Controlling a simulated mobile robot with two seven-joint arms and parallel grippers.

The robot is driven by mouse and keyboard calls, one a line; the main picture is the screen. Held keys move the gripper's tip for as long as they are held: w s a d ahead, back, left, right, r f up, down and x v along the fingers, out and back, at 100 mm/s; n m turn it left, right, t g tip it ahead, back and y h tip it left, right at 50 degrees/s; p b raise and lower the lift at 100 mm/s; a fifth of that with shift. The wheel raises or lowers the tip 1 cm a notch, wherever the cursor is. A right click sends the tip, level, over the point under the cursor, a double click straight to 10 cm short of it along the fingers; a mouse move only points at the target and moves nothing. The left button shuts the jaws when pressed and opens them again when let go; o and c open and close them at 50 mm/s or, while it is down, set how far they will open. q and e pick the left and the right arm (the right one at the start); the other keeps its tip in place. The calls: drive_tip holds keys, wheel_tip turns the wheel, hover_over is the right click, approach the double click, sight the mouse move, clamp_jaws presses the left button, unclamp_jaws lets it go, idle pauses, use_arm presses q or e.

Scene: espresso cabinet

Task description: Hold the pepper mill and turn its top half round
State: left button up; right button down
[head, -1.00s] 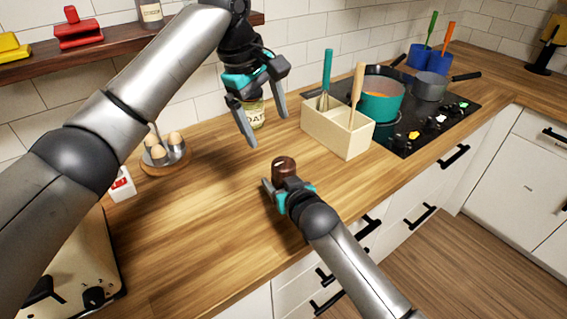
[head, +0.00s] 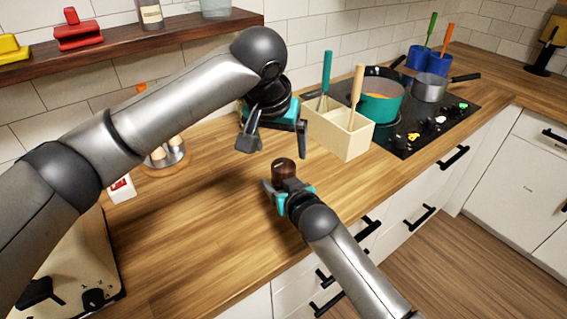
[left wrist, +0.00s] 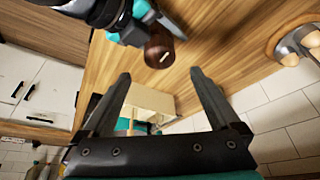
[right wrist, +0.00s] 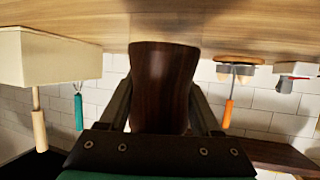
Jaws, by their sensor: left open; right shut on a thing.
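The pepper mill (head: 283,166) is a dark brown wooden piece standing upright on the wooden counter. My right gripper (head: 284,186) is shut around it low on its body, coming from the front. In the right wrist view the mill (right wrist: 163,85) fills the space between the fingers. My left gripper (head: 275,147) is open and empty, with its fingers pointing down, above and behind the mill. The left wrist view shows the mill's round top (left wrist: 160,48) with a light mark, beyond the open fingertips. The mill's lower part is partly hidden by my right gripper.
A cream utensil box (head: 338,130) with a whisk and a wooden-handled tool stands right of the left gripper. The hob (head: 425,125) with pots is farther right. An egg holder (head: 165,158) and toaster (head: 75,265) are left. The counter left of the mill is clear.

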sight(284, 163)
use_arm(q)
drive_tip(key=x, duration=0.8)
drive_tip(key=c, duration=1.4)
